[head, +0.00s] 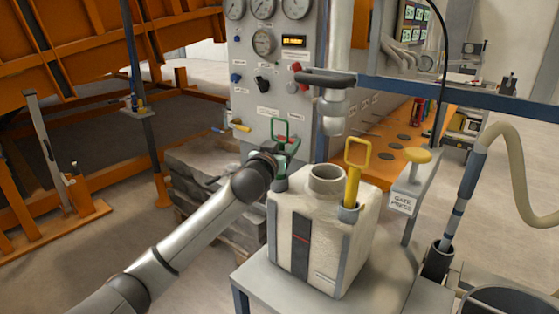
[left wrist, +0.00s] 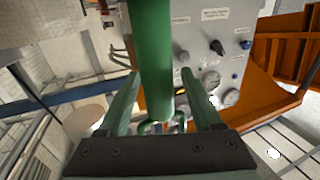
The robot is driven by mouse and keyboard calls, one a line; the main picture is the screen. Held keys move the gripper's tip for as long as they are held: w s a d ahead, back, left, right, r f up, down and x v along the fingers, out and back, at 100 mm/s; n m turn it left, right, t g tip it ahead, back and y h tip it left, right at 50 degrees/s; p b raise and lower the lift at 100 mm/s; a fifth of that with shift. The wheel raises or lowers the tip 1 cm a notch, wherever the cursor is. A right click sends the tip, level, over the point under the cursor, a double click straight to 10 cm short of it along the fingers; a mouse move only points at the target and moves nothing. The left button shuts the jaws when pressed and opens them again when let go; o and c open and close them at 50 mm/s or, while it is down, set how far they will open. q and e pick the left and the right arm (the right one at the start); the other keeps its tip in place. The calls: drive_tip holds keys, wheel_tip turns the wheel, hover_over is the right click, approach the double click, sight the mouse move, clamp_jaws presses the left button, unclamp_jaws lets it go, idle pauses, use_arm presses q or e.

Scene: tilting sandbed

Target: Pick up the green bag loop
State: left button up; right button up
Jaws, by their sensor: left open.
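The green bag loop (head: 281,128) stands upright at the left rear of the white block-shaped bag in the head view. My left gripper (head: 284,153) is at the lower part of the loop, and its wrist hides some of the loop's base. In the left wrist view a thick green bar of the loop (left wrist: 154,60) runs down between the two fingers of my left gripper (left wrist: 158,85). The fingers are apart, one on each side of the bar, with gaps visible. Whether either finger touches it cannot be told. My right gripper is not in view.
A yellow loop (head: 357,153) stands at the bag's right, near its round spout (head: 327,174). The bag rests on a grey table (head: 262,279). A gauge panel (head: 270,85) stands close behind. A gate press post (head: 408,190) stands at the right.

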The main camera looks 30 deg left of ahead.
use_arm(q)
drive_tip(key=shift+c, duration=0.3)
clamp_jaws()
drive_tip(key=shift+r, duration=0.1)
idle(0.4)
drive_tip(key=s+d+r+b, duration=0.1)
drive_tip(key=s+r, duration=1.2)
drive_tip(key=s, duration=0.1)
drive_tip(key=shift+d+b, duration=0.3)
drive_tip(key=shift+b, duration=0.05)
